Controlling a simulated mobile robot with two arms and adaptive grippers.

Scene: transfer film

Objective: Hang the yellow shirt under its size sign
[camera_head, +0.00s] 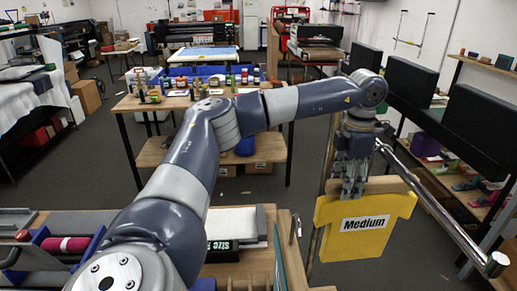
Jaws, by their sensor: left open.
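A yellow shirt (352,243) hangs at the right of the head view, with a white label (366,223) reading "Medium" on its chest. A wooden bar, seemingly its hanger (378,185), runs along its top. My left gripper (350,194) points down at the shirt's collar, open, its fingertips overlapping the hanger in the picture. I cannot tell whether they touch. A metal rail (440,212) slopes from behind the gripper to the lower right. Whether the hanger rests on it is hidden. No size sign is readable above the rail. My right gripper is not in view.
Large black panels (409,88) and shelves with colourful shoes (472,183) stand at right. A wooden table (130,104) with bottles is behind my arm.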

